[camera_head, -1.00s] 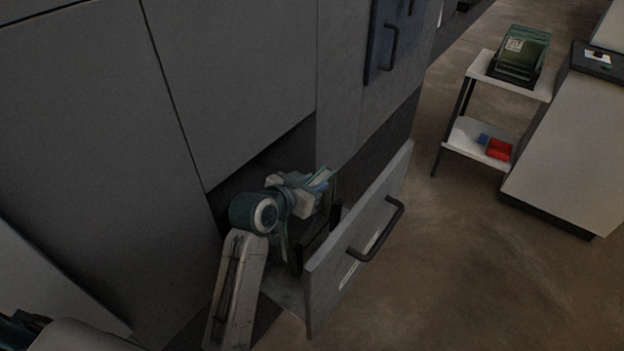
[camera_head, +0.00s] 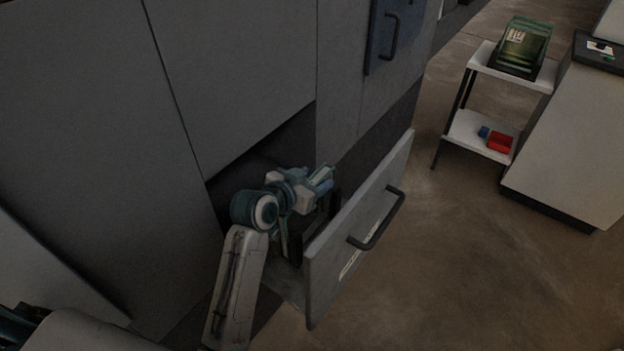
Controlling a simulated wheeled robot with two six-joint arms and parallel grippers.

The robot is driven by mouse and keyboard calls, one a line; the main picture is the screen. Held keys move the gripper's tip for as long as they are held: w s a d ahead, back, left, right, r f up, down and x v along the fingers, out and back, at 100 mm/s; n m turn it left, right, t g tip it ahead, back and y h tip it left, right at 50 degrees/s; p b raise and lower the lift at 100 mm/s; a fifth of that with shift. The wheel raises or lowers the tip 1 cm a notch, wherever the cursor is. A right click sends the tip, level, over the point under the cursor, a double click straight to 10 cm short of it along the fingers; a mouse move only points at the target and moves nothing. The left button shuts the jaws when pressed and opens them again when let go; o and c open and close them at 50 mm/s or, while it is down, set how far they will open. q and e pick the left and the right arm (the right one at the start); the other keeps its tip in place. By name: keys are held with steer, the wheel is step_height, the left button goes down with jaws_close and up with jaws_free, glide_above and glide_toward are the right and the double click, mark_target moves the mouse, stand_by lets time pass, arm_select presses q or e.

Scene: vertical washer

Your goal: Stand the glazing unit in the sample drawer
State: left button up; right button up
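The sample drawer (camera_head: 345,262) is pulled out of the dark grey cabinet front, with a black bar handle on its face. My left gripper (camera_head: 326,178) is over the drawer's open top, its wrist turned toward the back right. Thin pale-green edges show by the fingers, and a narrow glassy strip, seemingly part of the glazing unit (camera_head: 284,238), runs down below the wrist into the drawer. Dark upright holder parts (camera_head: 297,246) stand inside. The wrist and drawer front hide most of the unit, so I cannot tell whether the fingers grip it. My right gripper is not in view.
A white two-tier stand (camera_head: 482,62) at the upper right carries a black rack with green glass panes (camera_head: 522,48). A red bin (camera_head: 500,142) and a small blue item sit on its lower shelf. A pale counter is beside it. The floor before the drawer is clear.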

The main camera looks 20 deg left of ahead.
arm_select(q)
steer(key=shift+f, duration=0.25)
steer(key=b+v, duration=0.1)
steer(key=v, duration=1)
steer(key=shift+r, duration=0.2)
steer(key=shift+w, duration=0.1)
